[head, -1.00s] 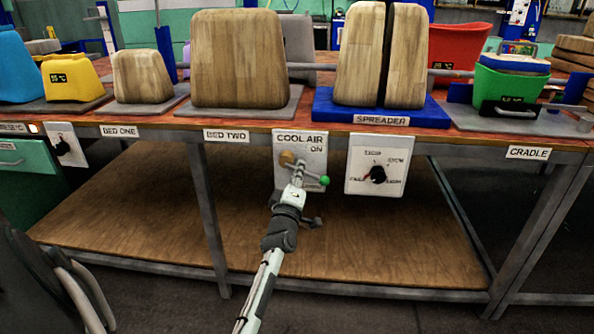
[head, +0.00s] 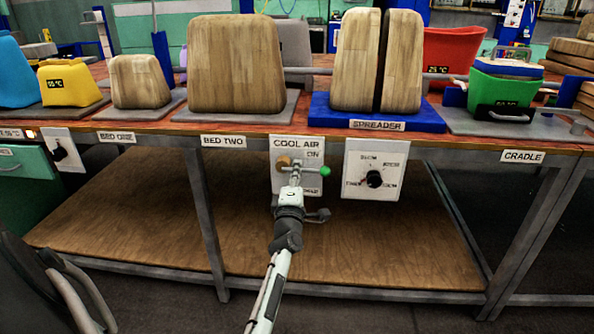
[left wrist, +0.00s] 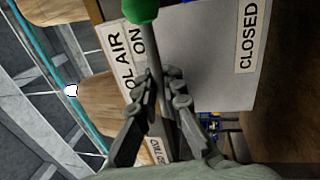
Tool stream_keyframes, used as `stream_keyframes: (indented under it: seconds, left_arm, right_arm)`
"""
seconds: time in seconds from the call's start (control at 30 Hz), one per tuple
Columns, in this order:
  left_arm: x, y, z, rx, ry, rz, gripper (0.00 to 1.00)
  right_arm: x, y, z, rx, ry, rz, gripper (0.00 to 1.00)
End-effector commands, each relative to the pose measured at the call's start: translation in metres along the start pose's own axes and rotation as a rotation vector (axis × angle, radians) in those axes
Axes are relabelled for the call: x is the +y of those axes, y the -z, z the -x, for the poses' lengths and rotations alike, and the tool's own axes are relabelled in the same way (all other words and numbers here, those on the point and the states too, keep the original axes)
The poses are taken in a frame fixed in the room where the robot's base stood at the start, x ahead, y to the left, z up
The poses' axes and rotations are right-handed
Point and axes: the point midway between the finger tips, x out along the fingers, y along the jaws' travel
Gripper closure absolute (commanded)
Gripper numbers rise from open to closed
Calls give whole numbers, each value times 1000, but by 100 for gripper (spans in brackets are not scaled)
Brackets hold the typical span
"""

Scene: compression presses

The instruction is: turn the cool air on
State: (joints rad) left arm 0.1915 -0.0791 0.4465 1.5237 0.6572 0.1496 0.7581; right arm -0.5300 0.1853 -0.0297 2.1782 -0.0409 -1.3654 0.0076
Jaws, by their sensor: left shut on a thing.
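The cool air panel (head: 281,182) is a pale plate under the table edge, with COOL AIR and ON at its top. It carries a brass-coloured pivot (head: 283,161) and a lever ending in a green knob (head: 325,171). The lever points right and slightly down, below the ON label. My left gripper (head: 295,178) is shut on the lever, between pivot and knob. In the left wrist view its fingers (left wrist: 163,88) close around the grey rod, with the green knob (left wrist: 140,9) beyond them and a CLOSED label (left wrist: 250,36) on the panel. My right gripper is out of view.
A dial panel (head: 374,170) hangs just right of the cool air panel. Above are wooden blocks (head: 236,65), the split spreader block (head: 356,62) and a green container (head: 505,90). A lower wooden shelf (head: 370,240) and metal legs lie below and behind my arm.

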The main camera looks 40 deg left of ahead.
Motion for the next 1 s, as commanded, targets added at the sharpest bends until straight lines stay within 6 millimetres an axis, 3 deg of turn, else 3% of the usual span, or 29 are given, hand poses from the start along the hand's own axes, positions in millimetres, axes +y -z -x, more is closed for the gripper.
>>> stream_keyframes:
  seconds: [0.2, 0.23, 0.4, 0.87, 1.0]
  left_arm:
    - [6, 0, -3, 2, -10, 7, 100]
    - [6, 0, -3, 2, -10, 7, 90]
    - [5, 0, -2, 2, -8, 5, 69]
    - [0, 0, 0, -2, -2, -11, 69]
    - [-8, 2, 1, -29, -2, -152, 69]
  right_arm:
    - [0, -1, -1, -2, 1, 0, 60]
    - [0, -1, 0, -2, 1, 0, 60]
    - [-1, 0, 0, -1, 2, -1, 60]
    - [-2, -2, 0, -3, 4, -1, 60]
    - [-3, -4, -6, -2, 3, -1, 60]
